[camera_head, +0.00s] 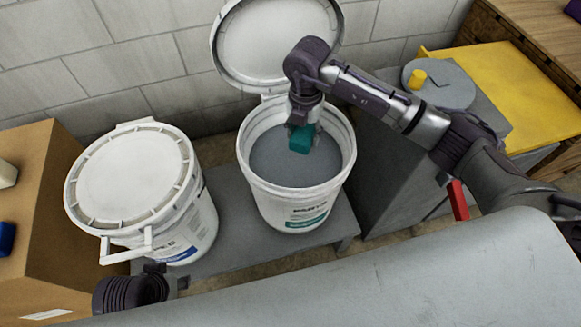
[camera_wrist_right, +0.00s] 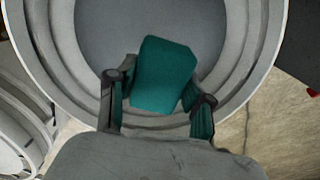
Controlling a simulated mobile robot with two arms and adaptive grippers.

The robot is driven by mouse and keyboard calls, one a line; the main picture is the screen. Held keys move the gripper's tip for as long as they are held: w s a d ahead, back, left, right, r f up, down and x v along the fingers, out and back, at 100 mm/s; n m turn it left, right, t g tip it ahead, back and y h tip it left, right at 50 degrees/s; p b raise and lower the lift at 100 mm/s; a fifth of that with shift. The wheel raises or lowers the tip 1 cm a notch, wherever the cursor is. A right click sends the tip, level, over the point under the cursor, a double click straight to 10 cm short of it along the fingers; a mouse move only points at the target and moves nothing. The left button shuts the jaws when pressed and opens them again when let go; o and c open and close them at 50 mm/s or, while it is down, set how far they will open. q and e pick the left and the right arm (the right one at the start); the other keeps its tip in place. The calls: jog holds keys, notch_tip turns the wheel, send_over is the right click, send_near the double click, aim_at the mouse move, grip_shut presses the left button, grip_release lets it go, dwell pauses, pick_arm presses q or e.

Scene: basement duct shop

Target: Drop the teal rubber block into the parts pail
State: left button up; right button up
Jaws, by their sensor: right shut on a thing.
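The teal rubber block (camera_head: 301,139) is held by my right gripper (camera_head: 302,127) over the opening of the open white pail (camera_head: 260,179). In the right wrist view the block (camera_wrist_right: 165,76) sits tilted between the two fingers (camera_wrist_right: 157,93), with the pail's grey inside behind it. The open pail's lid (camera_head: 275,42) stands raised at the back. The block's exact height above the pail's floor is hard to tell. My left gripper (camera_head: 168,279) is at the lower left, near the closed pail, partly hidden by the grey surface in front; its opening is unclear.
A second white pail (camera_head: 190,226) with its lid shut (camera_head: 128,177) stands left of the open one. Both stand on a low grey bench (camera_head: 240,238). A cardboard box (camera_head: 50,200) is at far left. A grey cabinet with a round disc (camera_head: 445,87) stands right.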

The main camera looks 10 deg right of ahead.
jog(key=o, duration=1)
notch_tip(320, 180, up, 12)
dwell(0.6)
